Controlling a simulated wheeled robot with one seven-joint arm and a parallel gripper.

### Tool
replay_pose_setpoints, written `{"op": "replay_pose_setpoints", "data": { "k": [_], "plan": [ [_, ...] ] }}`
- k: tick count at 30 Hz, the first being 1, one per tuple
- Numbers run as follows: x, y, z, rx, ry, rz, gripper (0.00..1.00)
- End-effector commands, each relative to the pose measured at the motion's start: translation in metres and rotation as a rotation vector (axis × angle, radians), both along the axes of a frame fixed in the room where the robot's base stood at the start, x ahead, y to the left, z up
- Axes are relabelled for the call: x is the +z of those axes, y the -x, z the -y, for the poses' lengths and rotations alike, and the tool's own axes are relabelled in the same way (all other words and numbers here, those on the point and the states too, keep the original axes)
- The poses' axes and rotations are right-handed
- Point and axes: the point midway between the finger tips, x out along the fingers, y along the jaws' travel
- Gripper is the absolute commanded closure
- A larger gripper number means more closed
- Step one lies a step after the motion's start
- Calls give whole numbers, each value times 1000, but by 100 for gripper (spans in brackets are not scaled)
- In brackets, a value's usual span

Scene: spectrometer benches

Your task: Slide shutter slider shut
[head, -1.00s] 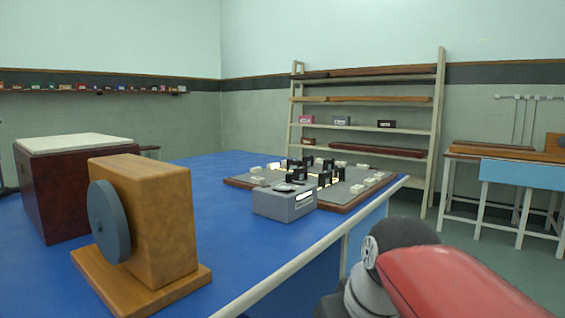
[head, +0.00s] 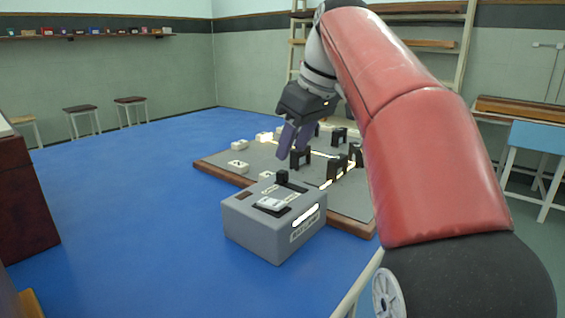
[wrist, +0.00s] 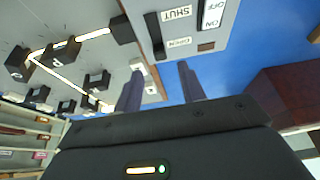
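The shutter slider shows in the head view as a small black knob (head: 282,177) standing up at the far edge of the top of a grey control box (head: 262,240). In the wrist view the box top (wrist: 212,40) carries a dark slider strip (wrist: 154,35) beside labels reading SHUT and OPEN. I cannot tell exactly where along its travel the knob sits. My gripper (head: 294,142) is above and beyond the box, over the grey board. Its two purple fingers also show apart in the wrist view (wrist: 160,84), with nothing between them.
A grey board (head: 232,160) with black stands, small white labels and a bright light path lies behind the box. Blue table surface (head: 130,190) is clear to the left. A dark red box (head: 22,205) stands at the left edge.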

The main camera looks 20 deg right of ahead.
Motion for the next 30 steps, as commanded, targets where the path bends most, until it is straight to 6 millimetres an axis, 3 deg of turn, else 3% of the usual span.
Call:
{"op": "replay_pose_setpoints", "data": {
  "k": [3,9,21,30],
  "plan": [
    [-23,-6,-5,2,0,-2,60],
    [-47,-15,-11,0,1,-1,60],
    [-55,-18,-14,-1,0,0,60],
    [-55,-18,-14,-1,0,0,98]
  ]
}}
